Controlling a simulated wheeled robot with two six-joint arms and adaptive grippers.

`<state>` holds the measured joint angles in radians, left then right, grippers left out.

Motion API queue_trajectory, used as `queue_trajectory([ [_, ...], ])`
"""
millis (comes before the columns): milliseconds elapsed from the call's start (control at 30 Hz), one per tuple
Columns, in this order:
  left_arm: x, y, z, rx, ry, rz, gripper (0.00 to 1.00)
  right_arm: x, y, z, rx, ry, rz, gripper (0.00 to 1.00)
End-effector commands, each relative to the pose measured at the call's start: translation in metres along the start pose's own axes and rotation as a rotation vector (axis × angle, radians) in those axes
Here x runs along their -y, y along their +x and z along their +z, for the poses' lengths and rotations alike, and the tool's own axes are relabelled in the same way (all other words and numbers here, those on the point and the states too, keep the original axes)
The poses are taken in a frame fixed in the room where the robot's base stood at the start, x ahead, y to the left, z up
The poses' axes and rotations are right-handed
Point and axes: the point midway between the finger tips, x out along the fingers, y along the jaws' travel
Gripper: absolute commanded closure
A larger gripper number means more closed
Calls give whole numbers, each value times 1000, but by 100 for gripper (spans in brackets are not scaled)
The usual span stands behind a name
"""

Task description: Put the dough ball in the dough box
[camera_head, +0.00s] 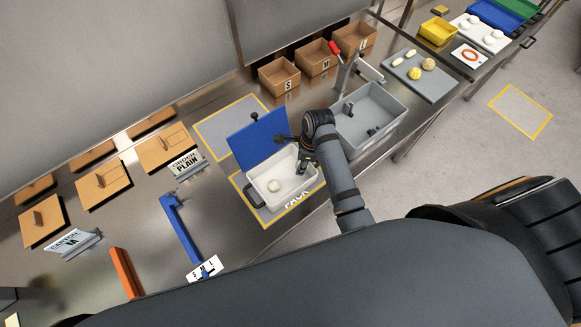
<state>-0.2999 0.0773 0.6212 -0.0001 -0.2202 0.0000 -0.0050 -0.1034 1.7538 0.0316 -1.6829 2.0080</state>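A white dough box (290,207) with a black handle stands on the metal counter, its blue lid (257,138) raised at the back. A pale dough ball (275,185) lies inside the box, toward its left part. My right gripper (303,167) points down at the right part of the box, apart from the ball. Its fingers are small and partly hidden by the arm, so I cannot see whether they are open. My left gripper is not in view.
A grey bin (395,101) stands to the right, near the arm. Farther right are a grey tray with dough pieces (442,86) and a yellow tray (438,30). Cardboard boxes (279,76) line the back. A blue bar (180,229) and signs lie left.

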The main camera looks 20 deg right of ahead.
Motion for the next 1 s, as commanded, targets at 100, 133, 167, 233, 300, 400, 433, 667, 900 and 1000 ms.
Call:
queue_trajectory([
  [100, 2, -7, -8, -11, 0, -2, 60, 2, 22, 14, 0, -1, 4, 93],
  [133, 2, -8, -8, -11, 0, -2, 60, 2, 26, 17, 0, -2, 3, 93],
  [167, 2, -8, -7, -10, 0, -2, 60, 3, 31, 19, 0, -1, 3, 93],
  [233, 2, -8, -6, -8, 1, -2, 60, 4, 38, 23, 0, 0, 1, 93],
  [300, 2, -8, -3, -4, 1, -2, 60, 5, 43, 24, 0, 0, 0, 93],
  [400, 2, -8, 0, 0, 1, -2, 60, 5, 44, 25, 0, 1, -1, 93],
  [433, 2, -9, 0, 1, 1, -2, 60, 5, 46, 27, 0, 0, 0, 93],
  [667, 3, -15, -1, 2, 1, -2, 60, 5, 76, 24, 0, 0, 1, 93],
  [900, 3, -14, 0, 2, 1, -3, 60, 5, 79, 23, 1, 1, -1, 93],
  [1000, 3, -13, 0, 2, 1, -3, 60, 5, 82, 23, 0, 1, 0, 93],
])
